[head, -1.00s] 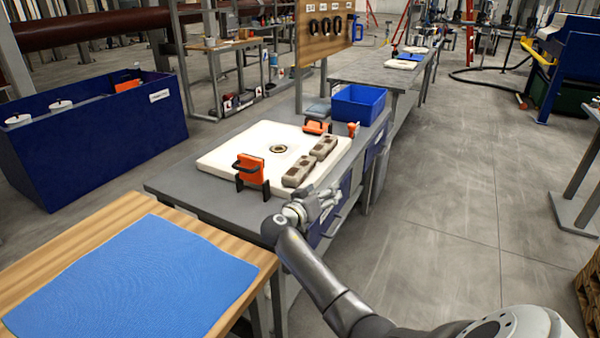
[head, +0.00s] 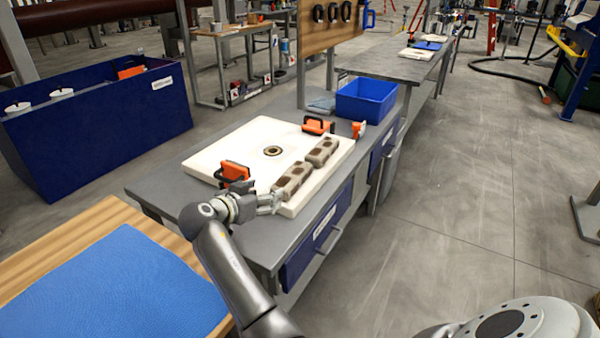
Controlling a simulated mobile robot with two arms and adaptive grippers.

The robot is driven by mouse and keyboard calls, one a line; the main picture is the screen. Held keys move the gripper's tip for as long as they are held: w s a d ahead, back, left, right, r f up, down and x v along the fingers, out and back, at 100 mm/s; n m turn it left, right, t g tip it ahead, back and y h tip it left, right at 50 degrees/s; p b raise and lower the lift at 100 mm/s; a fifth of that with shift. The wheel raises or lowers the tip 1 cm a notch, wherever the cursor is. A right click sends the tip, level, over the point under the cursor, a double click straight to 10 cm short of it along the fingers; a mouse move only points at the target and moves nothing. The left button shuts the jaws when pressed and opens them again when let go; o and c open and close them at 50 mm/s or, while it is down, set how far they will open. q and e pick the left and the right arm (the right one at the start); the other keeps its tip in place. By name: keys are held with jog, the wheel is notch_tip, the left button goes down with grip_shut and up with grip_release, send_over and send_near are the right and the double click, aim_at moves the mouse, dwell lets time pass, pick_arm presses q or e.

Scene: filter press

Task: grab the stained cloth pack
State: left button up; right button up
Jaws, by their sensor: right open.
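Two beige-grey cloth packs with dark brown stains lie on the right side of a white filter plate (head: 225,157) on the workbench. The nearer pack (head: 293,180) is close to my right gripper; the farther pack (head: 322,152) lies just behind it. My right gripper (head: 274,201) is open at the plate's near edge, its fingers pointing right, just in front of the nearer pack. I cannot tell whether it touches the pack. My left gripper is out of view.
Orange-and-black clamps (head: 233,172) (head: 318,125) stand on the plate's edges. A blue bin (head: 366,101) and a small orange tool (head: 358,130) are farther back on the bench. A wooden table with a blue mat (head: 115,285) is at the front left.

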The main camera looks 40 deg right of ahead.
aim_at(281, 185)
jog(key=x, duration=0.4)
jog(key=shift+w+d+p, duration=0.2)
jog(key=shift+d+p, duration=0.05)
jog(key=shift+p, duration=0.1)
jog(key=p+x, duration=0.1)
jog(key=x, duration=0.3)
jog(key=shift+d, duration=0.1)
jog(key=shift+w+d+f, duration=0.25)
jog(key=shift+w+d, duration=0.1)
jog(key=shift+d, duration=0.2)
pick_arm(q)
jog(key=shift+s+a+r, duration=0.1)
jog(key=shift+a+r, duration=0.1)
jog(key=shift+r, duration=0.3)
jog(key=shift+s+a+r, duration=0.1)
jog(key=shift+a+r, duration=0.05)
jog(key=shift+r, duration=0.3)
pick_arm(e)
jog(key=shift+c, duration=0.3)
jog(key=c, duration=0.7)
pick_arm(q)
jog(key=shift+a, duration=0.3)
pick_arm(e)
jog(key=shift+c, duration=0.4)
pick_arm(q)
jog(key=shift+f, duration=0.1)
pick_arm(e)
jog(key=shift+r, duration=0.15)
